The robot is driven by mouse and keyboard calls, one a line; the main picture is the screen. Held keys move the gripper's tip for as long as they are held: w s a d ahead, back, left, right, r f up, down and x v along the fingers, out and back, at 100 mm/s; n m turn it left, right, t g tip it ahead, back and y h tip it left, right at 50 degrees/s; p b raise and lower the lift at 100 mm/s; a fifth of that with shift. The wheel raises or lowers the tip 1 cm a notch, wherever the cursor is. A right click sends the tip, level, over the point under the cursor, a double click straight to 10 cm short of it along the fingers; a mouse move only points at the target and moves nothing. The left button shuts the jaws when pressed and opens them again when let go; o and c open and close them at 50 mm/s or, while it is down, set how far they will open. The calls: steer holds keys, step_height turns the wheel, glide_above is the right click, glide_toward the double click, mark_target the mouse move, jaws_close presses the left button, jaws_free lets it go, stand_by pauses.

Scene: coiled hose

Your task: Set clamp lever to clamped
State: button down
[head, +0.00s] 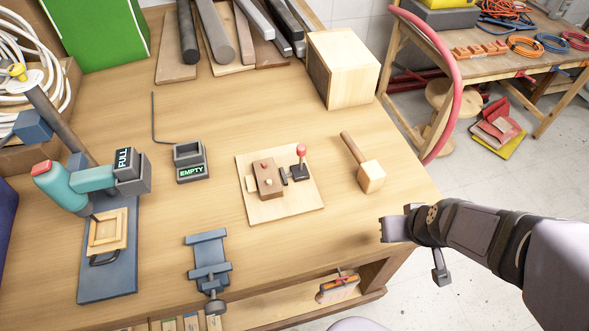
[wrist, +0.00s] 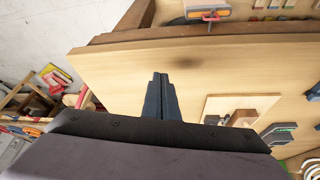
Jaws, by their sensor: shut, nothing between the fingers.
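The clamp lever (head: 301,152) has a red ball knob on a short stem and stands roughly upright from a black base. It sits at the right of a pale wooden board (head: 254,213), beside a brown block (head: 266,180). I cannot tell from its pose whether it is clamped. In the wrist view the shut fingers (wrist: 160,78) point over the tabletop. The board (wrist: 262,100) shows there, partly hidden by my gripper's body; the lever is not clear.
A wooden mallet (head: 369,174) lies between the board and the table's right edge. A blue vice (head: 208,262) is at the front edge. An EMPTY-labelled grey holder (head: 190,162) stands left of the board. A large wooden block (head: 343,68) stands behind. Bare tabletop surrounds the board.

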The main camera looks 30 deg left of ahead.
steer(key=a+n+t+b, duration=0.1)
steer(key=a, duration=0.2)
steer(key=w+a+f+n+t+y+b, duration=0.1)
steer(key=a+n, duration=0.1)
steer(key=a, duration=0.2)
steer(key=w+a+n+t+y+b, duration=0.1)
steer(key=a, duration=0.3)
steer(key=shift+w+f+n, duration=0.25)
steer(key=shift+f+n, duration=0.15)
steer(key=a+n+b, duration=0.1)
steer(key=a, duration=0.1)
steer(key=a+n+t+y+b, duration=0.1)
steer(key=a, duration=0.2)
steer(key=a+n+t+b, duration=0.1)
steer(key=a, duration=0.1)
steer(key=shift+s+a+r+n+y, duration=0.1)
steer(key=shift+s+a+n+y, duration=0.2)
steer(key=shift+s+n+y, duration=0.1)
steer(key=s+a+n+t+b, duration=0.2)
steer(key=a, duration=0.1)
steer(key=s+a+r+n+t+y+b, duration=0.1)
steer(key=s+a+n+b, duration=0.1)
steer(key=shift+t, duration=0.3)
steer(key=s+a+r+n+t+y+b, duration=0.1)
steer(key=s+r+n+t+b, duration=0.1)
steer(key=s, duration=0.4)
steer(key=shift+r+n+t+b, duration=0.15)
steer(key=shift+n+t+b, duration=0.2)
steer(key=shift+n+t, duration=0.45)
steer(key=shift+w+a, duration=0.1)
